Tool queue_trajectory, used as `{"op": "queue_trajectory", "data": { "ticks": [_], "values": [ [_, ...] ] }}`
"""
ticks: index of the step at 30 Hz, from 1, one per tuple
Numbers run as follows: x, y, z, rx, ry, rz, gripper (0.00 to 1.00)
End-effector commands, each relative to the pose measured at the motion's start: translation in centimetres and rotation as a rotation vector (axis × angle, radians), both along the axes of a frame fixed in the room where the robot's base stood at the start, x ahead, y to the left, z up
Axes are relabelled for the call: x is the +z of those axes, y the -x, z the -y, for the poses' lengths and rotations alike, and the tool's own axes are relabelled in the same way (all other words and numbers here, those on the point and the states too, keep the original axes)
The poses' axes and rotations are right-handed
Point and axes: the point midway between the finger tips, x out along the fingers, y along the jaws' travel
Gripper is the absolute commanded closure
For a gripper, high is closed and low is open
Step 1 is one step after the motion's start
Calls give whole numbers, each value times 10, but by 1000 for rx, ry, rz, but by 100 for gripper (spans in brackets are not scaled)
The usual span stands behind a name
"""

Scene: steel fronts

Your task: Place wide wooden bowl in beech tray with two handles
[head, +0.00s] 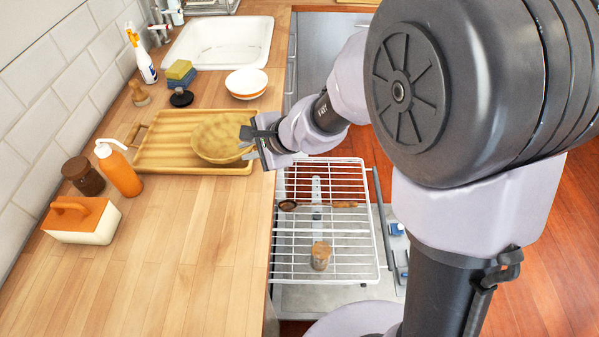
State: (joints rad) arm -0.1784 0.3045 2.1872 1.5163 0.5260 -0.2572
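The wide wooden bowl (218,139) is pale wood with darker blotches. It is over the right part of the beech tray (165,149), within the tray's outline in the head view. I cannot tell whether its base touches the tray floor. The tray lies on the counter, with one handle (133,133) showing at its left end; the right end is partly hidden by the bowl and my gripper. My gripper (248,143) is at the bowl's right rim, with dark fingers at the rim. Whether they are closed on it is too small to tell.
An orange pump bottle (122,170), a brown jar (83,176) and an orange-and-cream box (82,219) stand left of the tray. A white bowl (246,84) stands behind, near the sink (219,43). A pulled-out dishwasher rack (324,240) is below the counter edge. The front counter is clear.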

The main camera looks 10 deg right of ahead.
Motion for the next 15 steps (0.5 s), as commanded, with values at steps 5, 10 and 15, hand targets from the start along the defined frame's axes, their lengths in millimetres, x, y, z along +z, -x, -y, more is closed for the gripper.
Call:
{"op": "queue_trajectory", "data": {
  "ticks": [5,10,15],
  "values": [
    [82,63,18,233,109,161,85],
    [117,166,74,471,406,266,85],
    [114,228,132,548,683,268,85]
  ]
}}
